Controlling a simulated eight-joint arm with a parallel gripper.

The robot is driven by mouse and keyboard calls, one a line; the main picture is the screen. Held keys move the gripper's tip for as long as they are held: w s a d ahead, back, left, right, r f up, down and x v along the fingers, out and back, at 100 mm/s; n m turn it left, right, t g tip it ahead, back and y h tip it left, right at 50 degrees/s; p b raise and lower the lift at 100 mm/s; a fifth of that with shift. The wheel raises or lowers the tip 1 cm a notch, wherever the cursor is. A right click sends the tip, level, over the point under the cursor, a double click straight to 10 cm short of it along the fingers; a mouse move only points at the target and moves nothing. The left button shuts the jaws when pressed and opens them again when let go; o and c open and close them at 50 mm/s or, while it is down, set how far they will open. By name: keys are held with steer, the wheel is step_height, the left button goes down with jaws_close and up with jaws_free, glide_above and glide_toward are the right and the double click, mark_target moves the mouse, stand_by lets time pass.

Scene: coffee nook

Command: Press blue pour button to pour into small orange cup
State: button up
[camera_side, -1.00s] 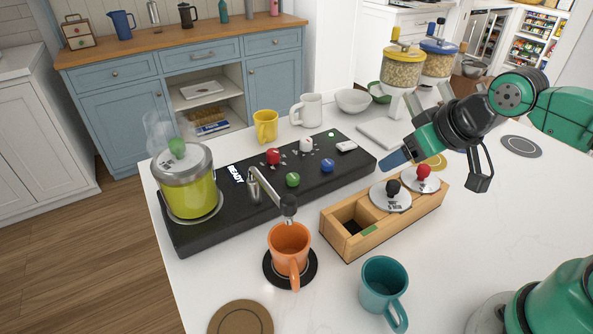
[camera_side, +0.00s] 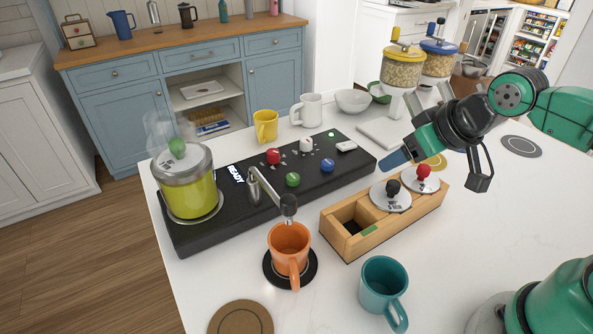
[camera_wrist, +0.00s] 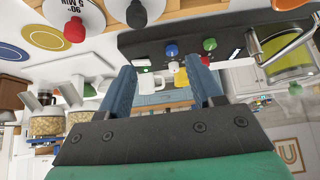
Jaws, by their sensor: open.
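The blue button (camera_side: 327,166) is a round knob on the black machine (camera_side: 225,205); it also shows in the wrist view (camera_wrist: 171,49). The orange cup (camera_side: 289,246) stands upright on a black round coaster (camera_side: 290,284), below the tip of the metal spout (camera_side: 288,205).
A wooden box (camera_side: 390,228) with black and red knobbed lids stands between my gripper and the cup. Green (camera_side: 292,180), red (camera_side: 273,156) and white (camera_side: 306,145) knobs share the machine top. A steaming yellow-green pot (camera_side: 188,188) sits at its left end. A teal mug (camera_side: 384,284) stands in front.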

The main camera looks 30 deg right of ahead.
jaws_close()
stand_by(1.6)
